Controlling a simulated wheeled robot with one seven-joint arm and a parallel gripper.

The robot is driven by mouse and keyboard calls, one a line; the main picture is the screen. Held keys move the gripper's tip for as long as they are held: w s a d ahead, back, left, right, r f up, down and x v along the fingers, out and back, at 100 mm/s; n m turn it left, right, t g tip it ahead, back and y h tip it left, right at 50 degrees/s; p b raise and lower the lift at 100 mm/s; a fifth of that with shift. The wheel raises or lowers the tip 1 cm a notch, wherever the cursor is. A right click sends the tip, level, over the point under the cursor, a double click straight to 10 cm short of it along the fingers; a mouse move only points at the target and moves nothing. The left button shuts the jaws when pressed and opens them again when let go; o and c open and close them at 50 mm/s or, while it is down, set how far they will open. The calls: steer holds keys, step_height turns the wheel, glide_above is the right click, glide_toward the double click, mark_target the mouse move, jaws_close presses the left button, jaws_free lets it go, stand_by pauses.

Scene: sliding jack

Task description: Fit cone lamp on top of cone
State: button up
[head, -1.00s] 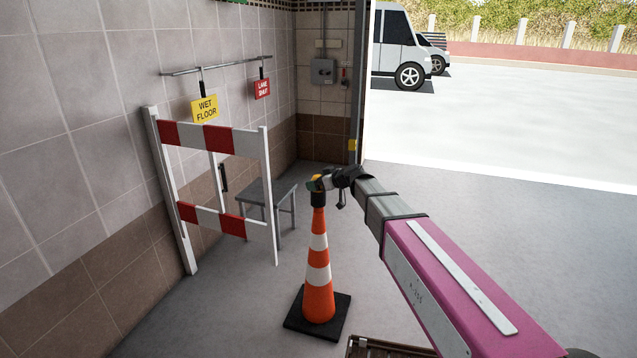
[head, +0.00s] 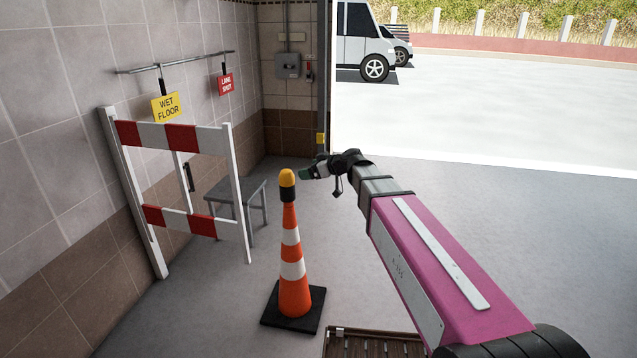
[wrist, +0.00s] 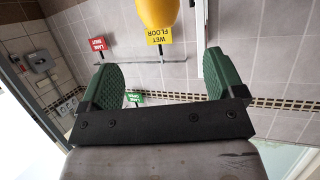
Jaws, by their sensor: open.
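The orange and white traffic cone (head: 292,262) stands upright on its black square base in the head view. The cone lamp (head: 287,184), a yellow dome with a black collar, sits upright on the cone's tip. My gripper (head: 304,173) is just to the right of the lamp, apart from it. In the wrist view, the green jaws of my gripper (wrist: 164,78) are spread with nothing between them. The lamp's yellow dome (wrist: 158,12) shows beyond the jaws at the top edge, its upper part cut off.
A red and white barrier (head: 180,140) and a grey stool (head: 237,192) stand behind the cone near the tiled wall. Yellow (head: 166,107) and red (head: 226,84) signs hang from a wall rail. A brown slatted thing (head: 370,343) lies at the front. Floor to the right is clear.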

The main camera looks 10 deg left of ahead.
steer(key=s+d+f+m+g+h, duration=0.1)
steer(key=s+d+f+m+h, duration=0.3)
steer(key=s+d+f, duration=0.3)
steer(key=s+d+f+m+g+h, duration=0.2)
steer(key=s+d+f+m+h, duration=0.2)
steer(key=d+f, duration=0.5)
steer(key=s+d+f+m+g+h, duration=0.2)
steer(key=s+d+f, duration=0.6)
steer(key=d, duration=1)
steer(key=s+m+h, duration=0.1)
steer(key=m+h, duration=0.1)
steer(key=m, duration=0.1)
steer(key=shift+s+d+f+h, duration=0.2)
steer(key=shift+s+f+h, duration=0.05)
steer(key=shift+s+h, duration=0.05)
